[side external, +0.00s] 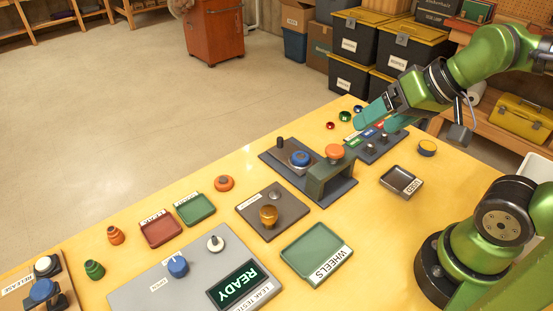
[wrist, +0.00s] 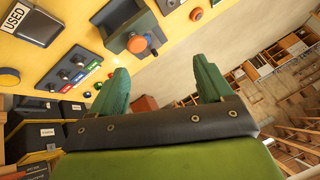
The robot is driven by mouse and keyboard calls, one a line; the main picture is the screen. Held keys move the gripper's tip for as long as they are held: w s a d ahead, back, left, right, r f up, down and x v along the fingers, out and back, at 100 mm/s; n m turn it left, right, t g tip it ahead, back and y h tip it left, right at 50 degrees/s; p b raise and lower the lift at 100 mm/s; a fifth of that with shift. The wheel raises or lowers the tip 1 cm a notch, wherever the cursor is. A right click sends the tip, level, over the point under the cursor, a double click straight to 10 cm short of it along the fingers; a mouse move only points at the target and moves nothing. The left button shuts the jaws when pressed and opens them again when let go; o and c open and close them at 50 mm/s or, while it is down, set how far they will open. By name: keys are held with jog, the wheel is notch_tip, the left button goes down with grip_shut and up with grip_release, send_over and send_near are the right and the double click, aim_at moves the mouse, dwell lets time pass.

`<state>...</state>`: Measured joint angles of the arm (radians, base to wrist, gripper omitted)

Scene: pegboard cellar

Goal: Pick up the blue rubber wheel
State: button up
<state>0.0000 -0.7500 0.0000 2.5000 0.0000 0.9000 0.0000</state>
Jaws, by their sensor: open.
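A smaller shiny blue piece (side external: 357,108) lies at the table's far edge. My gripper (side external: 379,119) is up above the row of coloured labels, to the right of the fixture and apart from the wheel. In the wrist view my gripper (wrist: 161,66) has its green fingers wide apart with nothing between them.
The green WHEELS tray (side external: 312,252) is empty. The dark USED tray (side external: 402,180) is at the right. An orange wheel (side external: 224,183) lies left of the fixture. A grey panel (side external: 140,289) with knobs and a READY screen is in front.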

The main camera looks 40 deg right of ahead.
jog(key=g+h, duration=0.3)
jog(key=g, duration=0.1)
send_near(301, 156)
jog(key=shift+w+f+m, duration=0.15)
jog(key=shift+f, duration=0.4)
jog(key=shift+w+f+m, duration=0.15)
jog(key=shift+f, duration=0.45)
jog(key=shift+x, duration=2.9)
jog(key=shift+w+d, duration=0.1)
jog(key=shift+r, duration=0.1)
jog(key=shift+c, duration=0.5)
jog(key=c, duration=1.1)
